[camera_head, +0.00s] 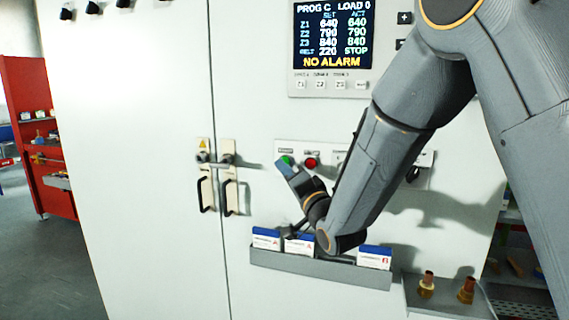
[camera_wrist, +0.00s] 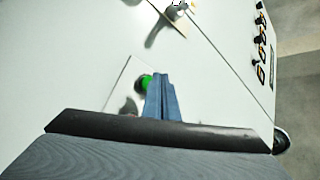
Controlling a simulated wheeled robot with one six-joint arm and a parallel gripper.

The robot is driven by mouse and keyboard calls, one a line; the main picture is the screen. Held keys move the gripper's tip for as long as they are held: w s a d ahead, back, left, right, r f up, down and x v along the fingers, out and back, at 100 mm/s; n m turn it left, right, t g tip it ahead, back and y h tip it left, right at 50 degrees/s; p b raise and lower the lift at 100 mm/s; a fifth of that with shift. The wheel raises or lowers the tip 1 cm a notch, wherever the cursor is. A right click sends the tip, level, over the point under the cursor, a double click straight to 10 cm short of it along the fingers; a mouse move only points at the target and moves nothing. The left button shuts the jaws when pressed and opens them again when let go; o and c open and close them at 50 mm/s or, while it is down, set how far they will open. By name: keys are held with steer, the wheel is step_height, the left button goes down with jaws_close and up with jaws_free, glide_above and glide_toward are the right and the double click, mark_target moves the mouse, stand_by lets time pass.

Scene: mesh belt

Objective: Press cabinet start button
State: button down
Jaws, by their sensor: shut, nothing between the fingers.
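The green button (camera_head: 288,160) is on a light panel on the white cabinet, left of a red button (camera_head: 310,163). My gripper (camera_head: 281,165) is shut and empty, with its tips at the green button in the head view. In the wrist view the green button (camera_wrist: 146,82) shows just left of the shut blue-grey fingers (camera_wrist: 160,76), partly covered by them. I cannot tell whether the tips touch it. Part of the button panel is hidden behind my arm in the head view.
A display (camera_head: 334,35) reading NO ALARM is above the panel. Door handles (camera_head: 206,193) are to the left. A grey card holder (camera_head: 315,268) with blue-and-white packs is below the gripper. A small shelf (camera_head: 445,300) with brass parts juts out at lower right.

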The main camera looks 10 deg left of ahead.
steer(key=shift+w+b, duration=0.3)
steer(key=shift+w, duration=0.15)
steer(key=shift+w+d, duration=0.1)
steer(key=shift+w, duration=0.35)
stand_by(0.8)
steer(key=shift+s, duration=0.9)
steer(key=shift+s+a, duration=0.15)
steer(key=shift+s, duration=1.1)
steer(key=shift+s+a, duration=0.15)
steer(key=shift+s, duration=1.1)
